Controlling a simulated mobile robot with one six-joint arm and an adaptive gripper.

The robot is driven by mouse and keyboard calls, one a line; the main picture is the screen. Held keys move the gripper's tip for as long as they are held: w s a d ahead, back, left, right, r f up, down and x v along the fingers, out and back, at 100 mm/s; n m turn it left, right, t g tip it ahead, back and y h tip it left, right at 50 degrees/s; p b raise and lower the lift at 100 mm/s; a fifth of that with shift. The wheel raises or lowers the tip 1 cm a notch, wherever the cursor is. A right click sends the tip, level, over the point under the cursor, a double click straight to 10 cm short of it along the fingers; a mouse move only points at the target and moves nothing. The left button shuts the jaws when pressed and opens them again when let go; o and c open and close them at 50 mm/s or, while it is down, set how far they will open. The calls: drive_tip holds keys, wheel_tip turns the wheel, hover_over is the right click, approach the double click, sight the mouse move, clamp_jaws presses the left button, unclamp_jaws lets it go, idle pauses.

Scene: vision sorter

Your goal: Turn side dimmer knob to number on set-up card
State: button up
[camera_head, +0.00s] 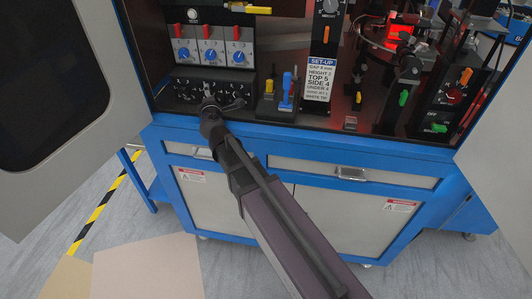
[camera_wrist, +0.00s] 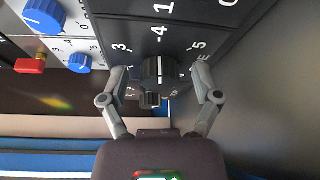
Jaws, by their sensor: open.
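The set-up card (camera_head: 320,80) stands at the cabinet's front in the head view and reads TOP 5, SIDE 4, UNDER 4. My gripper (camera_head: 222,103) is at the lower left of the cabinet opening. In the wrist view my gripper (camera_wrist: 159,68) is open, with one finger on each side of a black dial knob (camera_wrist: 158,71). The fingers look apart from the knob. Its white pointer line stands upright, toward the 4 on the dial; 3 is at left and 5 at right. The knob's name label is not readable.
Blue knobs (camera_head: 210,56) with red switches (camera_head: 207,31) sit above my gripper. A blue-and-yellow part group (camera_head: 287,92) stands to its right. An open door (camera_head: 65,110) stands at left.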

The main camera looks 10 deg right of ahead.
drive_tip(key=shift+r+n+g+p, duration=0.15)
drive_tip(key=shift+n+g+p, duration=0.25)
drive_tip(key=shift+n+p, duration=0.25)
